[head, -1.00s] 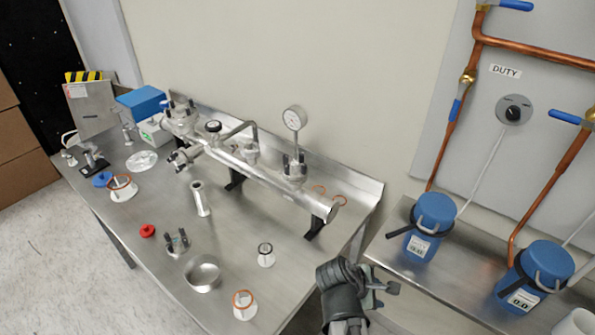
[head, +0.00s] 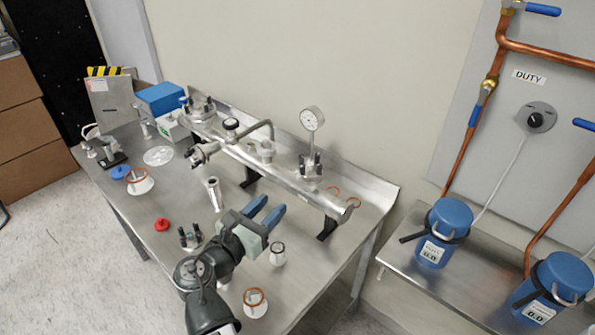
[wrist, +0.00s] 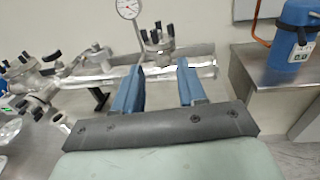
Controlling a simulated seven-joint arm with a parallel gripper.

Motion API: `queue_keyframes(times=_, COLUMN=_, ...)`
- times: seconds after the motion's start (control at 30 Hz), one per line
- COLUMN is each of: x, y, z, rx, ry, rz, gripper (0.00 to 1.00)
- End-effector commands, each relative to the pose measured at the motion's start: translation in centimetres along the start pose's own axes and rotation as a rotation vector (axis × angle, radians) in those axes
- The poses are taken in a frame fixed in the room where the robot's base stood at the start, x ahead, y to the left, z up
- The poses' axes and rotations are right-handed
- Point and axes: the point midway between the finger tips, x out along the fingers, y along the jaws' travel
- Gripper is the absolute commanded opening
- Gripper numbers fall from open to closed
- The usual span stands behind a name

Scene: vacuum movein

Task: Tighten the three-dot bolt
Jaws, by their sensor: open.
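A steel manifold pipe (head: 270,170) lies across black supports at the back of the table. Dark-bolted clamps sit at its gauge port (head: 311,168), at its far-left end flange (head: 200,107) and at its front side port (head: 203,152). The gauge-port clamp also shows in the wrist view (wrist: 158,42). Dots on the bolts are too small to make out, so I cannot tell which is the three-dot bolt. My gripper (head: 270,205) is open and empty above the table, in front of the pipe. In the wrist view its blue fingers (wrist: 160,68) stand apart, pointing toward the gauge-port clamp.
A pressure gauge (head: 312,120) stands up from the pipe. A loose bolted clamp (head: 190,238), a red cap (head: 162,225) and flanged fittings (head: 254,302) lie on the table (head: 150,200). Blue-topped canisters (head: 445,230) stand on the right bench.

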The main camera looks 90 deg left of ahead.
Motion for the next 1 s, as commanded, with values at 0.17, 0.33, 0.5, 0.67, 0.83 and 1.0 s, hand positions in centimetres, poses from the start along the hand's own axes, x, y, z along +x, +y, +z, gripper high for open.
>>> queue_keyframes(times=0.17, x=-0.1, y=0.9, z=0.7, rx=-0.023, ry=-0.029, rz=0.020, gripper=0.41)
queue_keyframes(times=0.33, x=1.9, y=1.0, z=0.7, rx=-0.022, ry=-0.028, rz=0.018, gripper=0.41)
queue_keyframes(times=0.5, x=5.0, y=1.0, z=0.7, rx=-0.021, ry=-0.027, rz=0.016, gripper=0.41)
queue_keyframes(times=0.67, x=7.8, y=1.1, z=0.8, rx=-0.021, ry=-0.026, rz=0.017, gripper=0.41)
queue_keyframes(times=0.83, x=10.5, y=1.1, z=0.8, rx=-0.020, ry=-0.026, rz=0.018, gripper=0.41)
queue_keyframes(times=1.0, x=12.3, y=1.1, z=0.9, rx=-0.020, ry=-0.026, rz=0.018, gripper=0.41)
